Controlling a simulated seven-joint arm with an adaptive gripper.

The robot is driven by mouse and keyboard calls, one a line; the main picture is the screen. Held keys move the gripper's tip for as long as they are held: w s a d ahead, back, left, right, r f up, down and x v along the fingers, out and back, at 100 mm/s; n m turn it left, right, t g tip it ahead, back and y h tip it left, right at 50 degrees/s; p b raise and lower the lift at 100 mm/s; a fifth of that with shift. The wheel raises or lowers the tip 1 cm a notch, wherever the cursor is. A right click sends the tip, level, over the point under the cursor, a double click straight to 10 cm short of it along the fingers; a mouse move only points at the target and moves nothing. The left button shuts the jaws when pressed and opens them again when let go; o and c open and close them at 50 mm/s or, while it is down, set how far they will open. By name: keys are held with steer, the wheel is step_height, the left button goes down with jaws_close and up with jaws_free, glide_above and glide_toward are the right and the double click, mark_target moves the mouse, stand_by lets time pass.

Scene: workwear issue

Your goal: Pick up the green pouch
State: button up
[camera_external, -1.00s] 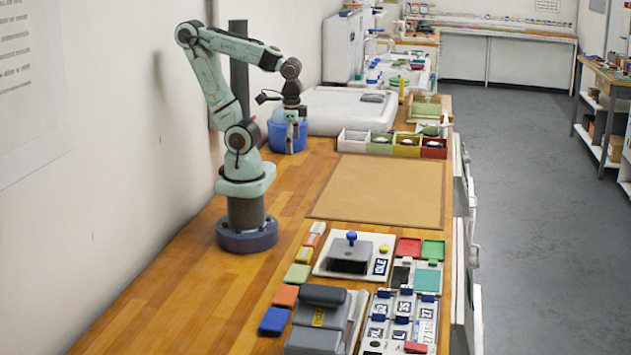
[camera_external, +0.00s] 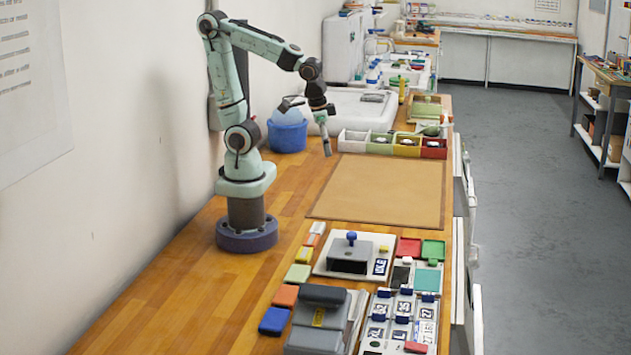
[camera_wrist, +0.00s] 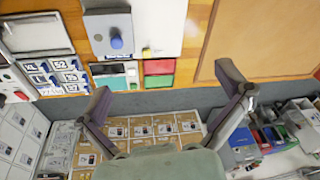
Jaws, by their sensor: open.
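I cannot pick out a green pouch with certainty. A flat green object (camera_external: 426,108) lies in the back right of the bench in the external view and may be it, but its form is too small to tell. My gripper (camera_external: 327,150) hangs above the bench left of the tan mat, well short of that object. In the wrist view my gripper (camera_wrist: 166,84) has its two fingers wide apart with nothing between them. No pouch shows clearly in the wrist view.
The tan mat (camera_external: 380,190) is bare. Behind it stand a compartment tray (camera_external: 353,142), a blue bucket (camera_external: 287,138) and a white basin (camera_external: 335,112). A stamp with a blue knob (camera_external: 351,238), coloured pads and label holders crowd the near bench. Labelled brown packages (camera_wrist: 150,128) lie below the bench edge.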

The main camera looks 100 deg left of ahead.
steer(key=w+d+f, duration=0.4)
steer(key=w+d, duration=0.1)
steer(key=m+g+h, duration=0.1)
steer(key=m+g, duration=0.2)
steer(key=g, duration=0.3)
glide_toward(299, 273)
steer(key=shift+w+a+f, duration=0.25)
steer(key=shift+f, duration=0.3)
steer(key=x, duration=0.3)
steer(key=s+x, duration=0.1)
steer(key=x, duration=0.3)
steer(key=shift+d+r, duration=0.1)
steer(key=shift+s+f, duration=0.15)
steer(key=shift+f, duration=0.4)
steer(key=c, duration=0.9)
